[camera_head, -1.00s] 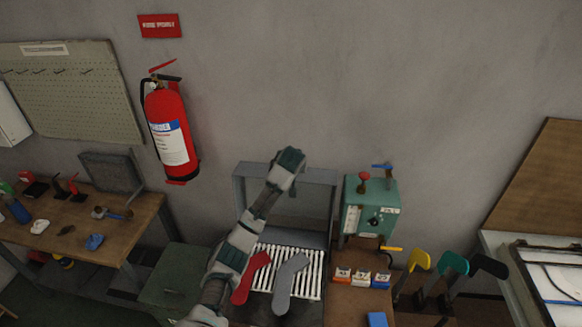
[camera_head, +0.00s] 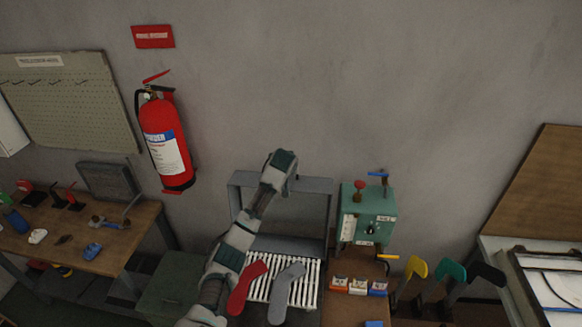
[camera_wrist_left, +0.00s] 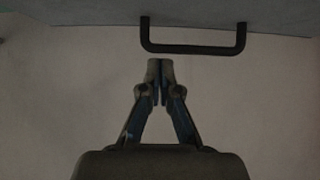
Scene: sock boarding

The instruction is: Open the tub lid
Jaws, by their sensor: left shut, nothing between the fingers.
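A grey tub-like box with an upright grey frame (camera_head: 323,205) stands against the wall, with a white slatted rack (camera_head: 312,285) at its front. A red sock shape (camera_head: 245,287) and a grey sock shape (camera_head: 285,294) lie over the rack. My left arm rises across the frame; its fingers are hidden in the head view. In the left wrist view my left gripper (camera_wrist_left: 160,62) is shut and empty. Its tips are just below and left of a black bar handle (camera_wrist_left: 193,49) on a blue-grey panel (camera_wrist_left: 200,15), apart from it. I cannot tell which part bears this handle.
A dark green box (camera_head: 165,297) stands left of the rack, beside a wooden bench (camera_head: 118,250) with tools. A green control box (camera_head: 367,212) is on the right, near coloured foot-shaped forms (camera_head: 450,272). A red extinguisher (camera_head: 166,150) hangs on the wall.

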